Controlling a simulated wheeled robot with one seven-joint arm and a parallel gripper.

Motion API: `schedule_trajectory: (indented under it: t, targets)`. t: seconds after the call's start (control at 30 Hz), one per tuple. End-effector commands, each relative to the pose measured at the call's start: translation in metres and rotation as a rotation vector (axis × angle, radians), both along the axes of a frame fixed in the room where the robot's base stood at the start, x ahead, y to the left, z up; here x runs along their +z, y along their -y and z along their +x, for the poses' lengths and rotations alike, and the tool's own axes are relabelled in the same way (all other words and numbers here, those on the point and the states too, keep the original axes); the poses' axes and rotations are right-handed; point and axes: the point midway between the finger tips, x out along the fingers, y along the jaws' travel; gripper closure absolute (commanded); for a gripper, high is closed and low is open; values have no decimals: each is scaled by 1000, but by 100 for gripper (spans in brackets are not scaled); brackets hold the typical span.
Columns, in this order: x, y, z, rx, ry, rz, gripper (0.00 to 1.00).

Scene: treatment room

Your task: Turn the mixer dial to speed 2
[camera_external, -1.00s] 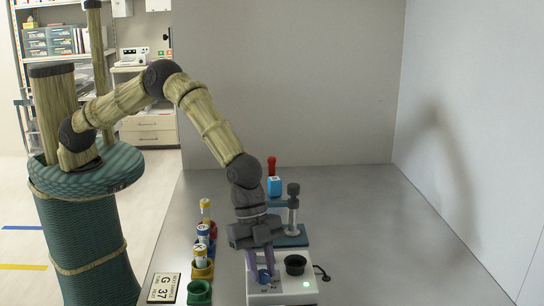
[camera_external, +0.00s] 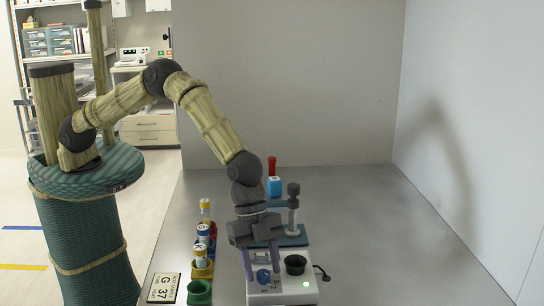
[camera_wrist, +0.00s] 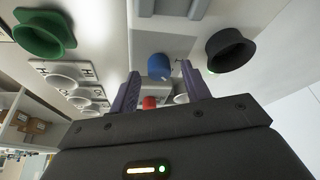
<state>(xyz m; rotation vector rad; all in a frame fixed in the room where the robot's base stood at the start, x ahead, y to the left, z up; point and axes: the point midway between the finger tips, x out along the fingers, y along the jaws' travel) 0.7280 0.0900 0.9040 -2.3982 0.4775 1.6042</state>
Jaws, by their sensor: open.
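The mixer (camera_external: 292,298) is a white box at the front of the bench, with a lit green light and a black cup on top. Its blue dial (camera_external: 263,276) sits at the left of the top face, beside small dark marks. The dial's setting is too small to read. My gripper (camera_external: 263,264) is open and empty above the dial, its purple fingers spread to either side. In the wrist view, the dial (camera_wrist: 159,67) shows just beyond and between the fingertips (camera_wrist: 160,74), apart from them, and the black cup (camera_wrist: 230,50) is to the right.
A green holder (camera_external: 199,292) and a row of holders with capped tubes (camera_external: 203,240) stand left of the mixer. A G 37 plate (camera_external: 164,288) lies farther left. A stand (camera_external: 292,228) with a blue base is behind. The bench's right side is clear.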

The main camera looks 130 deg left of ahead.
Motion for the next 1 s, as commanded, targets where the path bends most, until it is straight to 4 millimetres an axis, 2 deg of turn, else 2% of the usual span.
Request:
schedule_trajectory:
  t: [0.17,0.8,1.0]
  targets:
    - [21,-4,-8,0,2,3,53]
    - [137,-22,-52,0,3,2,53]
    - [155,-25,-59,0,0,0,53]
